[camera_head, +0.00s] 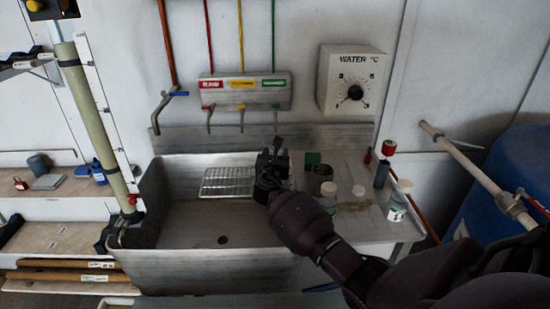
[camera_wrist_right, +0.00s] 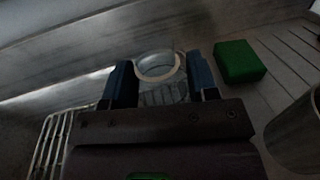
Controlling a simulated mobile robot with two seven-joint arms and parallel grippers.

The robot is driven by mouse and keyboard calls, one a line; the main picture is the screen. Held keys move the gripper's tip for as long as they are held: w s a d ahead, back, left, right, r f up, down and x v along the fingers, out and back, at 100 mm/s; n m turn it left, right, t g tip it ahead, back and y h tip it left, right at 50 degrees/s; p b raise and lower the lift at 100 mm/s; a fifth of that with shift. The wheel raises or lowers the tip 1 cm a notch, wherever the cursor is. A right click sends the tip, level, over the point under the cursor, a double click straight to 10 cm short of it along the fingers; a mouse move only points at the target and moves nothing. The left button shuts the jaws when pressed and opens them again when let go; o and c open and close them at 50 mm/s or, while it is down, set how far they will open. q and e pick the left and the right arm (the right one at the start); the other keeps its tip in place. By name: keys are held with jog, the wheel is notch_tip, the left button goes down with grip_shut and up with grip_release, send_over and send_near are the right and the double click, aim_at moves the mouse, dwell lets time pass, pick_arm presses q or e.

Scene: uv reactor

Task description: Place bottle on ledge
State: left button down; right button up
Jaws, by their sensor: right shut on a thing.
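My right gripper (camera_head: 275,152) reaches over the right side of the metal sink (camera_head: 205,225), close to its back wall. In the right wrist view my right gripper (camera_wrist_right: 161,82) is shut on a clear bottle (camera_wrist_right: 160,68) with an open round mouth, held between the two blue-grey fingers. In the head view the gripper and arm hide most of the bottle. A raised metal ledge (camera_head: 200,138) runs along the back of the sink. I cannot tell whether the bottle touches a surface. My left gripper is not in view.
A wire rack (camera_head: 228,182) lies left of the gripper. Three taps (camera_head: 241,118) hang above the ledge. A blue barrel (camera_head: 505,185) stands at right.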

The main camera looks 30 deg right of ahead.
jog(key=shift+f, duration=0.3)
jog(key=o, duration=0.9)
jog(key=shift+r, duration=0.25)
jog(key=shift+s+a, duration=0.25)
jog(key=p+v, duration=0.1)
jog(key=v, duration=1)
jog(key=shift+s+p, duration=0.15)
jog(key=shift+p, duration=0.25)
jog(key=shift+a, duration=0.1)
